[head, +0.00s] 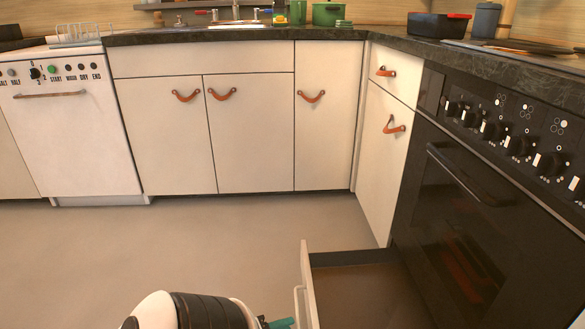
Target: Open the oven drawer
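The oven drawer (365,292) stands pulled out beneath the black oven (465,235) at the lower right. Its brown inside looks empty where it shows, and its light front panel (308,275) faces left. The near end of the drawer is cut off by the frame's bottom edge. A pale handle shows on the outer side of the front panel. My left gripper (281,323) shows only as a small teal part at the bottom edge, just left of the drawer front. Whether it touches the handle cannot be told. My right gripper is out of view.
The floor (220,245) left of the drawer is clear. White cabinets with leather pulls (245,130) line the back, with a white dishwasher (70,125) at left. A dark counter (480,60) with pots runs above.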

